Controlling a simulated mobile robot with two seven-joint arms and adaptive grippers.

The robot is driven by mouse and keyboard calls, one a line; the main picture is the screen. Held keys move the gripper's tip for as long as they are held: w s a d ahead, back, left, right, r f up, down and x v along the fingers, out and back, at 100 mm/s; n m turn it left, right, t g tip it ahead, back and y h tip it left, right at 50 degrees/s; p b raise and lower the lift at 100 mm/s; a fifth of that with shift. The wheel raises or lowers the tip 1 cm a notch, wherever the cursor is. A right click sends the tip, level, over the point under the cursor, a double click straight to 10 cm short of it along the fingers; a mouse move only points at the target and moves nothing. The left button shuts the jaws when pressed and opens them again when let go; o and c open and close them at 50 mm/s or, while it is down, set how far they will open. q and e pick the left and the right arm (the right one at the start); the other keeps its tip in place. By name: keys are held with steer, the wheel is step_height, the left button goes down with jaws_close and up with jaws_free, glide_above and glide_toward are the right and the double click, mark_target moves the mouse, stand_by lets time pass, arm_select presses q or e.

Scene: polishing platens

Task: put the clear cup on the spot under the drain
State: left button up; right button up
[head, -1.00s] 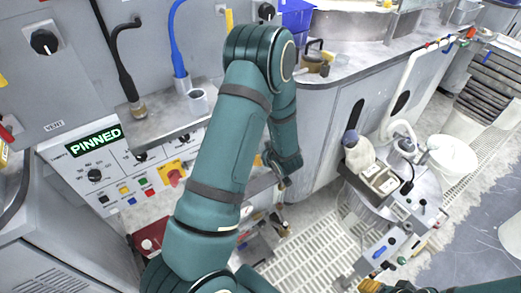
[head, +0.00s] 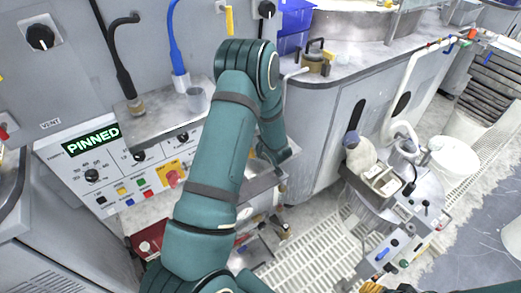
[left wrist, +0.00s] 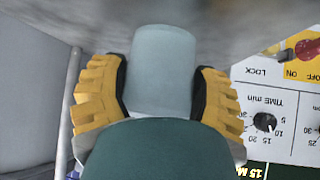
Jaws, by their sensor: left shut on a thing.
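In the left wrist view a pale, translucent cup (left wrist: 160,72) sits between the yellow ribbed fingers of my left gripper (left wrist: 160,95), which are shut on its sides. The panel shows upside down beside it. In the head view my teal left arm hides this gripper and its cup. A small grey cup-shaped thing (head: 197,99) stands on the steel ledge (head: 160,128); I cannot tell if it is clear. I cannot tell which fitting is the drain or where the spot is. A yellow fragment, apparently my right gripper (head: 372,287), shows at the bottom edge; its fingers are unclear.
A black hose (head: 113,60) and a blue hose (head: 173,45) come down to the ledge. The control panel (head: 115,175) lies below. A grey cabinet (head: 325,130) stands to the right, near a machine (head: 385,185) and a white bucket (head: 453,157). Floor grating (head: 310,250) lies between.

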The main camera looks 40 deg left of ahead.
arm_select(q)
steer(key=shift+f, duration=0.1)
steer(key=shift+f, duration=0.15)
steer(key=o, duration=1.3)
